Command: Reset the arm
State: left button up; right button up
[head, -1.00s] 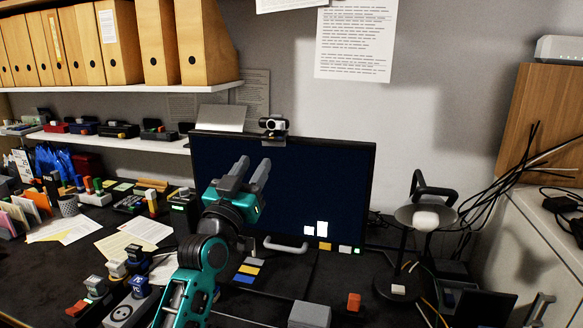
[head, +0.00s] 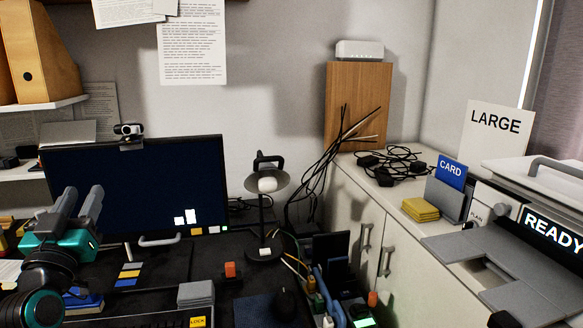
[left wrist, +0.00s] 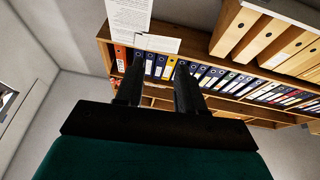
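My left gripper (head: 78,209) shows at the lower left of the head view, teal with grey fingers pointing up. Its two fingers stand apart with nothing between them, in front of the dark monitor (head: 130,185). In the left wrist view the two dark fingers (left wrist: 158,88) are also spread, with only distant shelves of binders (left wrist: 165,65) seen beyond them. The left arm's lower links run down to the bottom left corner. My right gripper is in neither view.
A desk lamp (head: 268,183) stands right of the monitor. Cables (head: 330,165) hang beside a white cabinet (head: 350,200). At the right are a yellow stack (head: 420,209), a blue CARD holder (head: 452,170) and a grey machine reading READY (head: 480,255). Open air surrounds the gripper above the desk.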

pick_arm(q)
jog(key=s+d+f+m+g+h, duration=0.15)
jog(key=d+f, duration=0.25)
jog(key=f, duration=0.6)
jog(key=s+d+f+m+g+h, duration=0.1)
jog(key=s+d+f+g+h, duration=0.2)
jog(key=f, duration=0.6)
jog(key=s+d+f+m+g, duration=0.1)
jog(key=s+d+f+g, duration=0.2)
jog(key=s+d+f, duration=0.3)
jog(key=s+d+f+m+g+h, duration=0.1)
jog(key=s+d+f+g, duration=0.2)
jog(key=s+f, duration=0.8)
notch_tip(320, 180, down, 3)
jog(key=d, duration=0.2)
jog(key=shift+s+d+f+g, duration=0.2)
jog(key=shift+s+d+g, duration=0.05)
jog(key=shift+d+g, duration=0.15)
